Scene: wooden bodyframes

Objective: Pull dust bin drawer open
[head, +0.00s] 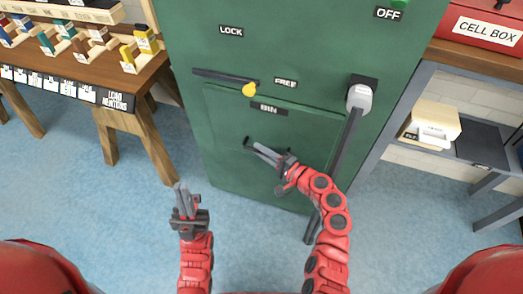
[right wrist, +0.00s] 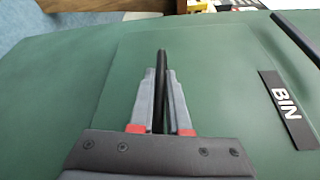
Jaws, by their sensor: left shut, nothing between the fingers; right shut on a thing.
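The dust bin drawer (head: 312,130) is a green panel low on the front of a tall green cabinet. It carries a black BIN label (head: 269,108), which also shows in the right wrist view (right wrist: 286,108). The panel looks about flush with the cabinet front. My right gripper (head: 256,147) is at the drawer front, shut on the dark bar handle (right wrist: 162,58), which shows between its fingers in the right wrist view. My left gripper (head: 182,187) is shut and empty, pointing up in front of the cabinet's lower left side, apart from it.
Above the drawer is a dark lever with a yellow knob (head: 249,90), between LOCK and FREE labels. A long dark lever with a grey knob (head: 359,97) stands right of the drawer. A wooden table (head: 150,85) is at left, shelves (head: 480,142) at right. Blue floor lies clear in front.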

